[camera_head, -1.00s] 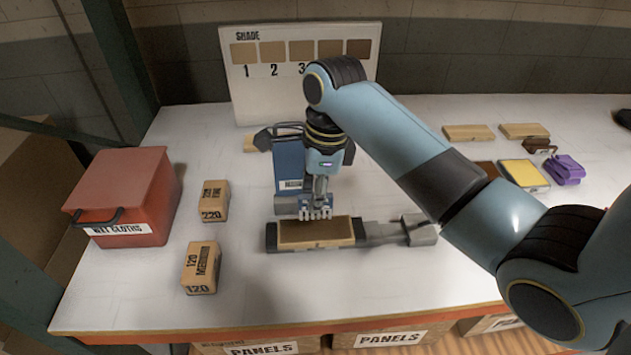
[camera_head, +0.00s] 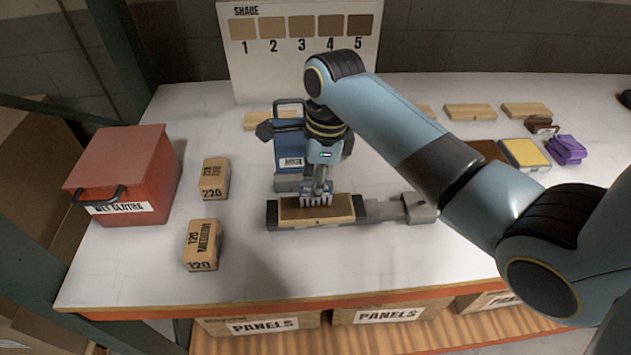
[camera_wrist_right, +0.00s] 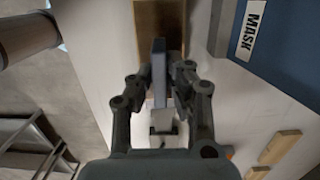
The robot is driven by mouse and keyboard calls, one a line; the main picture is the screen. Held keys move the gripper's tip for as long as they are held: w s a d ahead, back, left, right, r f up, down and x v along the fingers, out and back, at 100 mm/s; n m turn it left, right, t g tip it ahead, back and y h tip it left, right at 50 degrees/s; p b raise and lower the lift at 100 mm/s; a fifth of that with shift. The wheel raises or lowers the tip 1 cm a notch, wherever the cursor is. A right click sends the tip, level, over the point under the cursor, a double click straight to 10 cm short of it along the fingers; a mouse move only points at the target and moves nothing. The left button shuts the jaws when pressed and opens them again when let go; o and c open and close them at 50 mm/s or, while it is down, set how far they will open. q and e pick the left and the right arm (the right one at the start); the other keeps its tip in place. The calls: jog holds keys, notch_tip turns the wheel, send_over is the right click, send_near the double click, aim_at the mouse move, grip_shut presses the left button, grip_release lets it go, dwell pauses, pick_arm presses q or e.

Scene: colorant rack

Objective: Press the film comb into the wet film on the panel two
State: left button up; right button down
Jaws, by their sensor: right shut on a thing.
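A tan wood panel (camera_head: 313,214) lies flat in a grey clamp (camera_head: 392,210) near the middle of the bench. My right gripper (camera_head: 321,184) points down and is shut on a toothed film comb (camera_head: 316,199). The comb's teeth overlap the back part of the panel in the head view; I cannot tell whether they touch it. In the right wrist view the comb (camera_wrist_right: 159,72) sits between my fingers, with part of the panel (camera_wrist_right: 160,20) beyond it. The wet film cannot be made out. My left gripper is not in view.
A blue container (camera_head: 289,150) stands close behind the clamp. Two sanding blocks (camera_head: 213,179) and a red wet-cloths bin (camera_head: 124,175) are at left. A shade board (camera_head: 300,75) stands behind. Wood panels (camera_head: 470,112), a yellow pad (camera_head: 523,153) and purple cloth (camera_head: 566,149) lie at right.

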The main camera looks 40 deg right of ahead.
jog(key=shift+s+f, duration=0.1)
jog(key=shift+f, duration=0.45)
dwell(1.4)
jog(key=shift+r, duration=3.6)
jog(key=shift+f, duration=0.1)
